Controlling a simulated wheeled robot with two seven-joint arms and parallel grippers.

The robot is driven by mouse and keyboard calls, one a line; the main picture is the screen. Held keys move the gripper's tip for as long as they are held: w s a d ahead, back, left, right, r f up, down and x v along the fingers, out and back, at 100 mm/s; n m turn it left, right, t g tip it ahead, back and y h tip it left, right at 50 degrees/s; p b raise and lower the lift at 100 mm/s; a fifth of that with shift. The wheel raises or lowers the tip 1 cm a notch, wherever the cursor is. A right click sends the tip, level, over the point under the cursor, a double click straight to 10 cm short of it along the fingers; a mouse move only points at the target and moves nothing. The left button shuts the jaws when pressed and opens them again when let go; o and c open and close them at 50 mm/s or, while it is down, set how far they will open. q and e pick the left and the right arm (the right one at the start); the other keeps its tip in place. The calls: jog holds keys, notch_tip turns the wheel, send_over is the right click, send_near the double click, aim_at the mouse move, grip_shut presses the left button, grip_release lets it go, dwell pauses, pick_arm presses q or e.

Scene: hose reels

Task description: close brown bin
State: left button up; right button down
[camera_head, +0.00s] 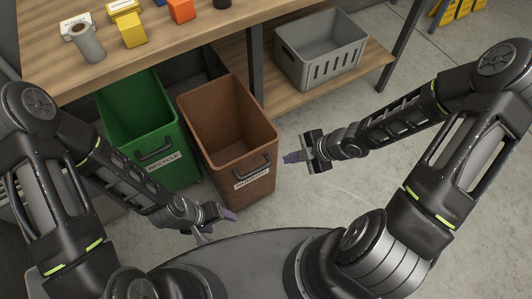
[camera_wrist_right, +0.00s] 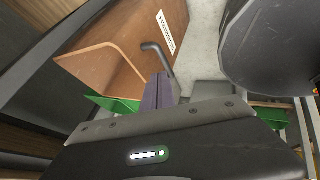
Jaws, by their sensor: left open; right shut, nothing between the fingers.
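The brown bin (camera_head: 241,160) stands pulled out from under the workbench, its open top facing up and its inside empty. It has a dark handle (camera_head: 252,173) and a white label on its front. My right gripper (camera_head: 291,157) is shut and empty, just right of the handle, with a small gap in the head view. In the right wrist view the purple fingers (camera_wrist_right: 159,92) are close to the handle (camera_wrist_right: 158,55) and the bin (camera_wrist_right: 120,55); whether they touch is unclear. My left gripper (camera_head: 218,222) is open and empty, low in front of the bins.
A green recycle bin (camera_head: 140,125) stands pulled out just left of the brown one. The workbench (camera_head: 180,40) is above and behind, with several small items on it. A grey basket (camera_head: 322,50) sits on the lower shelf (camera_head: 350,77).

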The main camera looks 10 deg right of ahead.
jog(key=b, duration=0.7)
send_near(257, 156)
notch_tip(257, 156, down, 4)
jog(key=s, duration=0.3)
jog(key=shift+w+a+f, duration=0.45)
jog(key=shift+a+f, duration=0.05)
jog(key=shift+a, duration=0.2)
jog(key=shift+w+a+r+p, duration=0.15)
jog(key=shift+w+r+p, duration=0.05)
jog(key=shift+w, duration=0.4)
jog(key=shift+w+a+r+p, duration=0.1)
jog(key=shift+w+r+p, duration=0.1)
jog(key=shift+w, duration=0.45)
jog(key=shift+w+a, duration=0.15)
jog(key=shift+w, duration=0.4)
jog(key=shift+w, duration=0.1)
